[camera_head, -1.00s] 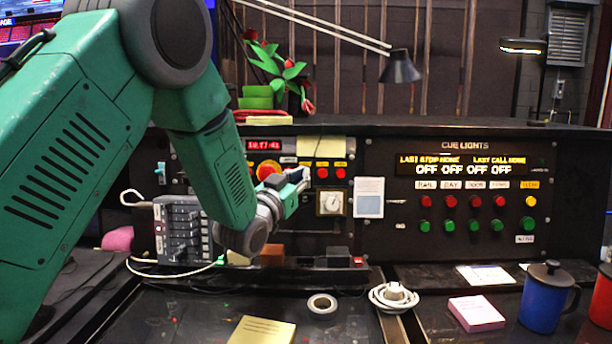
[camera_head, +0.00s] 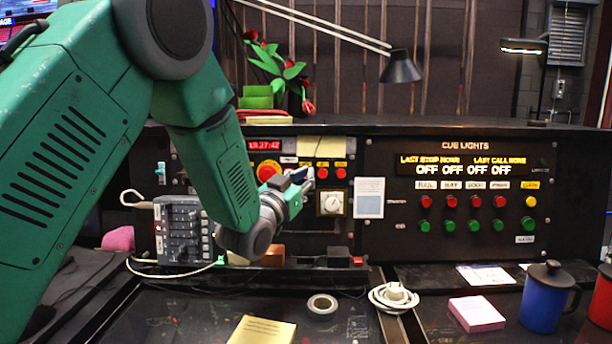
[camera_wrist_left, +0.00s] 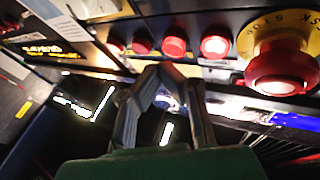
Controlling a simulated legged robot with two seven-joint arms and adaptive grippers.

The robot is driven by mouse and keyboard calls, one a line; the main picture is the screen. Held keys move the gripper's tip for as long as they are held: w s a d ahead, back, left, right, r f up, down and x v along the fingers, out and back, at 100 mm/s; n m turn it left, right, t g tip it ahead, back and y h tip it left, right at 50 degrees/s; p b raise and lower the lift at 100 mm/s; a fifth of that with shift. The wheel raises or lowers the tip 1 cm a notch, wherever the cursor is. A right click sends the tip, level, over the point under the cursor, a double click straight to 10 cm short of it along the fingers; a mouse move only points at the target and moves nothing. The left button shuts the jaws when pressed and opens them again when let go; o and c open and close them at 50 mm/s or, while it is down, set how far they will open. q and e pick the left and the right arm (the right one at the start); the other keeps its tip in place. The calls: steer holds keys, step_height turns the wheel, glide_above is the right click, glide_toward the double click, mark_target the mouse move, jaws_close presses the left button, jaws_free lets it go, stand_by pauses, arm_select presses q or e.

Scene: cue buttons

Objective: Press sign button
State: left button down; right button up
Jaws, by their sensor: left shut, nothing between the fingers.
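My left gripper (camera_head: 308,178) is shut and empty in front of the left console panel, its tips close to a row of small red buttons (camera_head: 323,173). In the left wrist view, the gripper (camera_wrist_left: 160,70) has its tips just below the lit red buttons (camera_wrist_left: 174,47). I cannot tell whether they touch. A large red button (camera_head: 267,171) on a yellow base sits left of the row; it also shows in the wrist view (camera_wrist_left: 280,68). The small labels are too blurred to read, so I cannot tell which one is the sign button. My right gripper is not in view.
The cue lights panel (camera_head: 465,150) at right has red, green and yellow buttons. A white dial (camera_head: 333,203) sits below the small red buttons.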

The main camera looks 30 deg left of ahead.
arm_select(q)
steer(key=shift+s+d+r, duration=0.1)
steer(key=shift+s+d, duration=0.35)
steer(key=shift+s, duration=0.25)
steer(key=shift+s+d+r, duration=0.15)
steer(key=shift+s+d, duration=0.25)
steer(key=shift+s, duration=0.3)
steer(key=shift+s+d+r, duration=0.1)
steer(key=shift+s+d, duration=0.35)
steer(key=shift+s, duration=0.25)
